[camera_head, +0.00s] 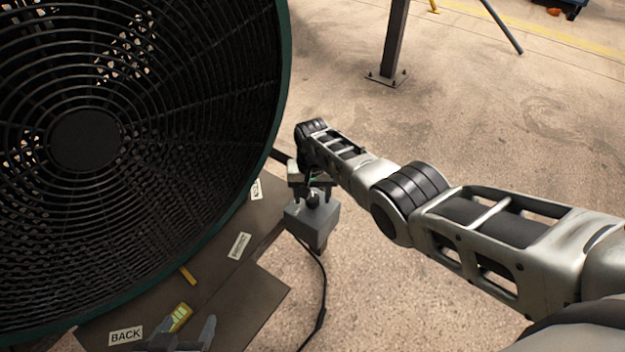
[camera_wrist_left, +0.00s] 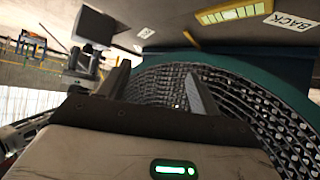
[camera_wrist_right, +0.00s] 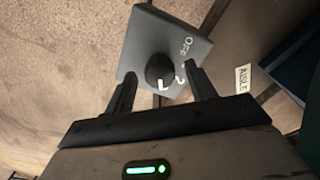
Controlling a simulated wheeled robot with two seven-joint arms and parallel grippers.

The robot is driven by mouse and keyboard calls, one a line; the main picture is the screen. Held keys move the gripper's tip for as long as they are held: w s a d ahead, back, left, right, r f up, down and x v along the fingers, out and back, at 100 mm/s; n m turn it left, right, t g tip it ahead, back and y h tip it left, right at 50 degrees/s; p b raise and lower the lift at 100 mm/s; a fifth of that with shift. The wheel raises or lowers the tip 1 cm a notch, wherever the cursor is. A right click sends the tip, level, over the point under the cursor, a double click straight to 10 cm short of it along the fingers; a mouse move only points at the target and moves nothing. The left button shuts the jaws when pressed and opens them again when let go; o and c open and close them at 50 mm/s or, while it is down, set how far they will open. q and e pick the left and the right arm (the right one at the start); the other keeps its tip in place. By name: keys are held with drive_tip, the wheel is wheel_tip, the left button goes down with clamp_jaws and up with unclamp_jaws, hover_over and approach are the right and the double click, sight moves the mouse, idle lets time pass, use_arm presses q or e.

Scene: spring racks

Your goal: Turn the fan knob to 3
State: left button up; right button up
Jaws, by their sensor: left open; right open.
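The fan knob (camera_wrist_right: 160,70) is a round black knob on a grey control box (camera_wrist_right: 188,36), seen in the right wrist view. White marks by it include OFF and a 2; other marks are small or partly covered. In the head view the box (camera_head: 312,222) stands beside the fan's base. My right gripper (camera_head: 314,192) is open over the box, its fingers on either side of the knob; I cannot tell whether they touch it. The knob's pointer is not clear. My left gripper (camera_head: 183,338) is open and empty at the bottom edge, near the base plate.
A large fan (camera_head: 190,130) with a dark grille and green rim fills the left. Its dark base plate (camera_head: 250,296) carries labels, including BACK (camera_head: 125,336), and yellow pieces. A black cable (camera_head: 324,295) hangs from the box.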

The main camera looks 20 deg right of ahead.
sight(312, 197)
wheel_tip(312, 197, up, 7)
drive_tip(key=p, duration=0.4)
drive_tip(key=shift+r, duration=0.2)
use_arm(q)
drive_tip(key=shift+s+a+r, duration=0.1)
drive_tip(key=shift+a+r, duration=0.15)
drive_tip(key=shift+r, duration=0.3)
drive_tip(key=shift+a+r, duration=0.2)
drive_tip(key=shift+r, duration=0.3)
use_arm(e)
wheel_tip(312, 197, up, 8)
drive_tip(key=shift+r, duration=0.15)
use_arm(q)
drive_tip(key=shift+s+d, duration=0.1)
use_arm(e)
drive_tip(key=s+d+f+n+t, duration=0.1)
drive_tip(key=s+f, duration=0.5)
drive_tip(key=s, duration=0.3)
drive_tip(key=s+d+r+n+t, duration=0.1)
drive_tip(key=s+d+r+n, duration=0.15)
drive_tip(key=s, duration=0.85)
drive_tip(key=s+d+r+n+t, duration=0.15)
drive_tip(key=s+r, duration=0.25)
drive_tip(key=s, duration=0.7)
drive_tip(key=w+a+f+t+y, duration=0.2)
drive_tip(key=w+a+f+t, duration=0.3)
drive_tip(key=f, duration=0.4)
drive_tip(key=shift+w+f+n+t+y, duration=0.3)
drive_tip(key=shift+w+f+t, duration=0.1)
drive_tip(key=shift+t, duration=0.35)
